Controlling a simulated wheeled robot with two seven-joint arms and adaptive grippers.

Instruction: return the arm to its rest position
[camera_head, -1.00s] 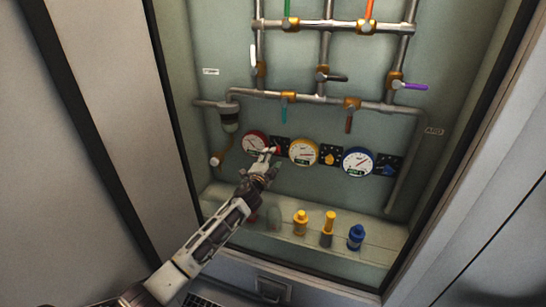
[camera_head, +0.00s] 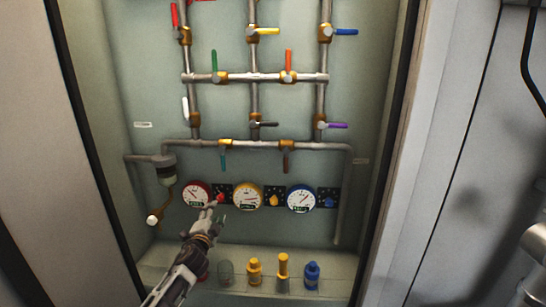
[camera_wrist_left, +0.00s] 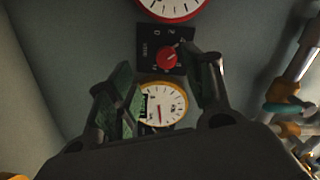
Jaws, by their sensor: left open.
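My left gripper (camera_head: 214,214) is in front of the panel, just below the red selector knob (camera_head: 219,198) between the red gauge (camera_head: 197,195) and the yellow gauge (camera_head: 247,197). In the left wrist view its two fingers (camera_wrist_left: 165,90) are spread with nothing between them. The red knob (camera_wrist_left: 167,58) shows ahead of the fingertips, apart from them as far as I can tell. The yellow gauge (camera_wrist_left: 163,103) shows between the fingers, partly covered by them. My right gripper is in neither view.
Pipes (camera_head: 255,77) with coloured valve handles cover the upper panel. A blue gauge (camera_head: 300,199) is to the right. Several bottles, including a blue one (camera_head: 312,275), stand on the shelf (camera_head: 345,268) below. The cabinet's side frames (camera_head: 392,130) bound the bay.

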